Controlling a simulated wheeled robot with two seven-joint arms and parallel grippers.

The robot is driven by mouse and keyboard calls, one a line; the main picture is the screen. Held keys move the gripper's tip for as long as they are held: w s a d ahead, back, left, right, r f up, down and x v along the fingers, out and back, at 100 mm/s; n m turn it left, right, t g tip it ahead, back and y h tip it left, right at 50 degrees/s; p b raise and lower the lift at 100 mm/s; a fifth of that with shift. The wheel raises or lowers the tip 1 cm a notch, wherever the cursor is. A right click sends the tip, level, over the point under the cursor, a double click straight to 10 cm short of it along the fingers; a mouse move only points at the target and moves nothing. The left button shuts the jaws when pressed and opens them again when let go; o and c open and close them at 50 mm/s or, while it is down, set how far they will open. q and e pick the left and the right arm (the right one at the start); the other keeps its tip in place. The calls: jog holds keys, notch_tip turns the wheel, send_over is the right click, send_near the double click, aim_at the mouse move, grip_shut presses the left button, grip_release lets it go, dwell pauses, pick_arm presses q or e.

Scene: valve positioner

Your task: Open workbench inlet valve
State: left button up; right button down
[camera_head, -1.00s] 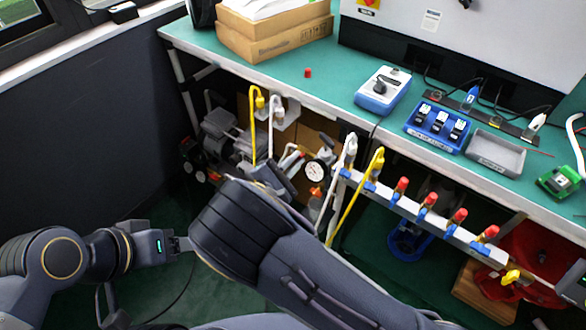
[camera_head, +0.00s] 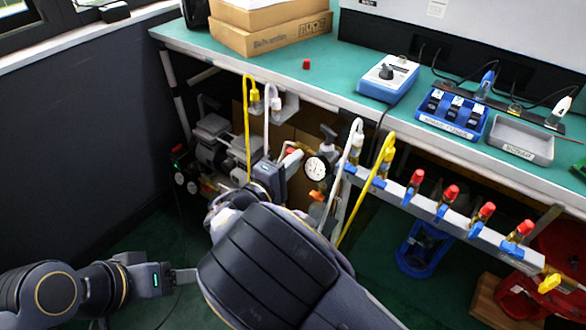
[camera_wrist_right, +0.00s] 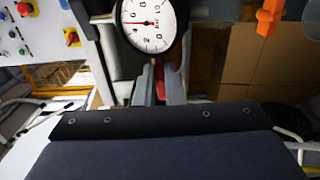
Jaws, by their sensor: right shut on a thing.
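The inlet valve's red handle (camera_wrist_right: 160,78) shows in the right wrist view, just below the round white pressure gauge (camera_wrist_right: 152,22). My right gripper (camera_wrist_right: 160,88) has its fingers on either side of the red handle and is shut on it. In the head view the gauge (camera_head: 316,168) stands under the workbench, and my right forearm and wrist hide most of the right gripper and the valve. My left arm comes in at the lower left; the end of the left gripper (camera_head: 184,276) is partly hidden behind the right arm, and its jaws cannot be made out.
The green workbench (camera_head: 350,100) has cardboard boxes (camera_head: 270,35), a blue meter (camera_head: 388,78) and trays on top. A manifold rail (camera_head: 455,222) with red-capped valves runs along its front. White and yellow hoses (camera_head: 365,190) hang close to the right arm.

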pick_arm(q)
jog(key=shift+f, duration=0.4)
pick_arm(e)
jog(key=shift+m, duration=0.3)
jog(key=c, duration=1.5)
grip_release()
jog(key=shift+s, duration=0.1)
